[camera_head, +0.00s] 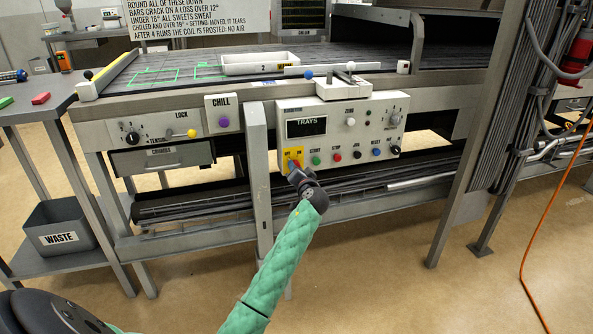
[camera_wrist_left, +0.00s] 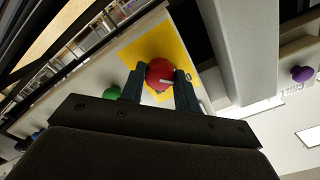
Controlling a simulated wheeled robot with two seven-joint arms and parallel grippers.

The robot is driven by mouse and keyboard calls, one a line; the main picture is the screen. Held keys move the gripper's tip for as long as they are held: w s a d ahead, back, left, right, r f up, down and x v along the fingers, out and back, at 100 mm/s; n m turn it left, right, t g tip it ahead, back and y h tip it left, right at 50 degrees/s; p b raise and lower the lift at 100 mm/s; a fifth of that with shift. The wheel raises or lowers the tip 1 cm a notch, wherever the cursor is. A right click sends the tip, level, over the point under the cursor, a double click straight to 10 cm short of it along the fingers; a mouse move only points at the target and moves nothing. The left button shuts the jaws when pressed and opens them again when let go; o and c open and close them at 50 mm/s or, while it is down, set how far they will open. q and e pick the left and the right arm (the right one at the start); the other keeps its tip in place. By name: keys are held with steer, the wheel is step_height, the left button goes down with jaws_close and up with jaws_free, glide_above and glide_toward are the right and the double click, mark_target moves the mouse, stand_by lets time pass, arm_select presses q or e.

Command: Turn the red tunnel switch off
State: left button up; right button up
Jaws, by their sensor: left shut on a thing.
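The red switch (camera_wrist_left: 159,72) is a round red knob with a pale mark on its face. It sits on a yellow plate (camera_wrist_left: 136,50), which also shows on the control panel's lower left in the head view (camera_head: 291,154). My left gripper (camera_wrist_left: 160,78) has one finger on each side of the knob and is shut on it. In the head view my left gripper (camera_head: 297,171) reaches the plate from below and hides most of the switch. My right gripper is not in view.
The panel (camera_head: 352,118) has a TRAYS display (camera_head: 306,127) and a row of buttons, with a green one (camera_head: 315,160) just right of the plate. A grey post (camera_head: 260,180) stands close left. A CHILL box (camera_head: 224,113) is farther left. Rails run below the panel.

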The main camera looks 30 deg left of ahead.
arm_select(q)
steer(key=o, duration=1)
steer(key=shift+f, duration=0.1)
steer(key=shift+c, duration=0.2)
steer(key=v, duration=0.7)
steer(key=shift+s+d, duration=0.2)
steer(key=shift+d, duration=0.15)
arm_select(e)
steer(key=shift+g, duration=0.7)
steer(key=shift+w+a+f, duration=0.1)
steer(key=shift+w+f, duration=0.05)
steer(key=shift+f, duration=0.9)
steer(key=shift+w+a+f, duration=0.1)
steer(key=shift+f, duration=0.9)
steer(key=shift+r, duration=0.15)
